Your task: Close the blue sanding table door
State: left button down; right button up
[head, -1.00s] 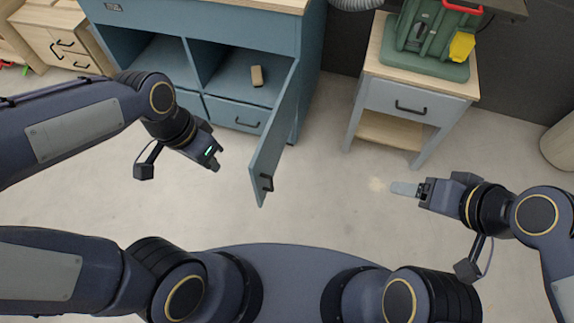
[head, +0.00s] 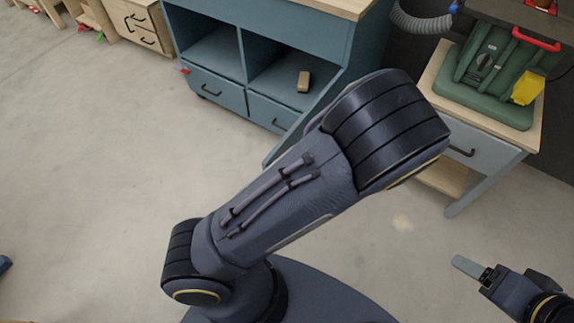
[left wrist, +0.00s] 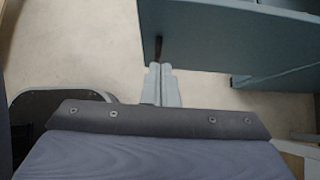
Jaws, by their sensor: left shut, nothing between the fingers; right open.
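The blue sanding table (head: 290,30) stands at the top, with open compartments and drawers. Its blue door stands open; in the head view only a strip (head: 285,145) shows, the rest hidden behind my left arm. In the left wrist view the door panel (left wrist: 230,35) fills the upper right, with a dark handle (left wrist: 158,48) near its left edge. My left gripper (left wrist: 161,70) is shut and empty, its tips just below the handle and close to the door; contact cannot be told. My right gripper (head: 468,266) is open and empty at the lower right, away from the door.
A brown block (head: 303,81) lies in the right compartment. A small table (head: 500,140) at right carries a green machine (head: 490,75) with a yellow part. A grey hose (head: 420,22) hangs behind. Open floor (head: 90,190) lies to the left.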

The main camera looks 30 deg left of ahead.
pick_arm(q)
jog(key=x, duration=0.3)
jog(key=a+r+b+x, duration=0.1)
jog(key=x, duration=0.6)
jog(key=shift+a+r, duration=0.1)
jog(key=shift+a, duration=0.25)
jog(key=shift+w+a, duration=0.1)
jog(key=shift+a, duration=0.4)
jog(key=shift+a, duration=0.1)
